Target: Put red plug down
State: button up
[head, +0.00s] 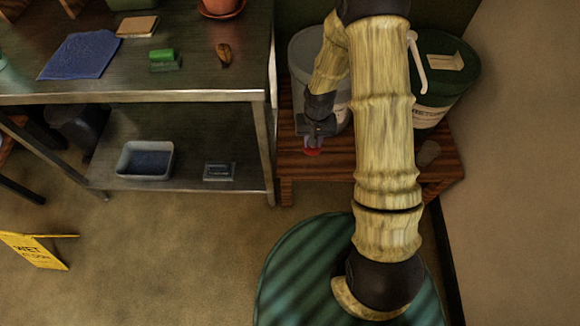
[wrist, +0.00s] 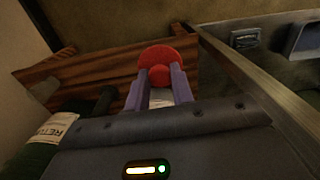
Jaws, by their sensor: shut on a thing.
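The red plug (head: 312,152) is held at the tip of my gripper (head: 315,130), low at the front edge of the wooden stand (head: 310,168). In the wrist view the round red plug (wrist: 168,56) sits between the two purple-grey fingertips (wrist: 158,78), with the stand's planks (wrist: 110,72) beyond it. My gripper is shut on it. I cannot tell whether the plug touches the wood. The grey bucket (head: 303,60) stands on the stand behind my gripper, partly hidden by my arm. The green bucket (head: 445,85) stands to the right.
A brown cylinder (head: 428,152) stands on the stand's right end. A metal bench (head: 190,90) is to the left, with a blue cloth (head: 80,54) and green sponge (head: 162,55) on top and a grey tub (head: 145,160) below. A yellow sign (head: 38,248) is on the floor.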

jog(key=s+a+f+b, duration=0.4)
jog(key=f+b, duration=0.4)
jog(key=f, duration=0.1)
jog(key=s+a+f+b, duration=0.4)
jog(key=f+b, duration=0.5)
jog(key=shift+s+f+m, duration=0.15)
jog(key=shift+f+m, duration=0.1)
jog(key=shift+m, duration=0.05)
